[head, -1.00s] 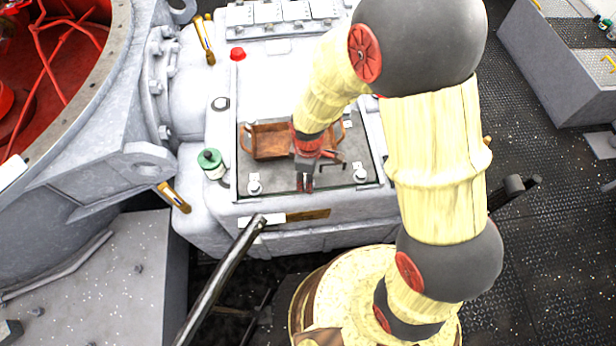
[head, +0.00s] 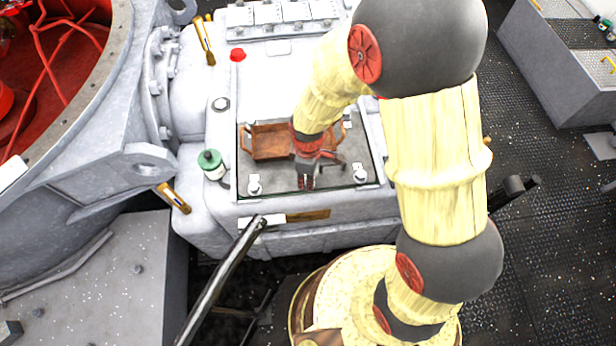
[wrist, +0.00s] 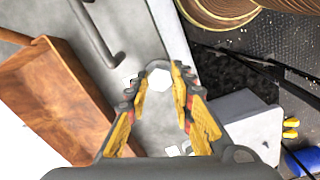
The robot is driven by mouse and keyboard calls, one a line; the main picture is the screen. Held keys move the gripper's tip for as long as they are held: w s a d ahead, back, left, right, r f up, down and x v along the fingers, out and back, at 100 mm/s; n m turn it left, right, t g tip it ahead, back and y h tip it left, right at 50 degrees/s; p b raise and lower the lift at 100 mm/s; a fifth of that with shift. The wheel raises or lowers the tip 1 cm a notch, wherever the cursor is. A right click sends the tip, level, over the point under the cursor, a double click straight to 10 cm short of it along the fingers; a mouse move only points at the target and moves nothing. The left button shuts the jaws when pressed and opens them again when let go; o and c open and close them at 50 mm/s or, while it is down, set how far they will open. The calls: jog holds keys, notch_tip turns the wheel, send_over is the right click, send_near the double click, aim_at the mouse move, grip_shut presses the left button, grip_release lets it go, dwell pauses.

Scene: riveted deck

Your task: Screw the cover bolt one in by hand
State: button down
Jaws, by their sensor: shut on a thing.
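The grey cover plate (head: 330,183) lies on top of the pale housing. My gripper (head: 306,186) points down at the plate's front edge, about midway between the front left corner bolt (head: 254,187) and the front right corner bolt (head: 360,175). In the wrist view my gripper (wrist: 160,80) has its fingertips on both sides of a pale hex-headed bolt (wrist: 159,81), cover bolt one by its place in the jaws. A grey rounded edge shows just behind its head. Its shank is hidden, so I cannot tell how deep it sits.
A brown open tray (head: 268,142) stands on the plate behind my gripper. It also shows in the wrist view (wrist: 55,95). A dark bent key (wrist: 100,35) lies close by. A green-capped jar (head: 211,164) stands left of the plate. A black bar (head: 225,270) rises in front.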

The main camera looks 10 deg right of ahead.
jog(key=m+p, duration=0.1)
jog(key=m, duration=0.1)
jog(key=shift+r+m+p, duration=0.1)
jog(key=shift+m+p, duration=0.25)
jog(key=shift+m, duration=0.05)
jog(key=m+p, duration=0.1)
jog(key=m, duration=0.2)
jog(key=shift+m+p, duration=0.3)
jog(key=shift+p, duration=0.05)
jog(key=m+p, duration=0.2)
jog(key=m, duration=0.4)
jog(key=shift+w, duration=0.1)
jog(key=m+p, duration=0.2)
jog(key=m, duration=0.3)
jog(key=shift+m, duration=0.4)
jog(key=shift+m+p, duration=0.6)
jog(key=shift+m, duration=1.6)
jog(key=c, duration=1.6)
grip_release()
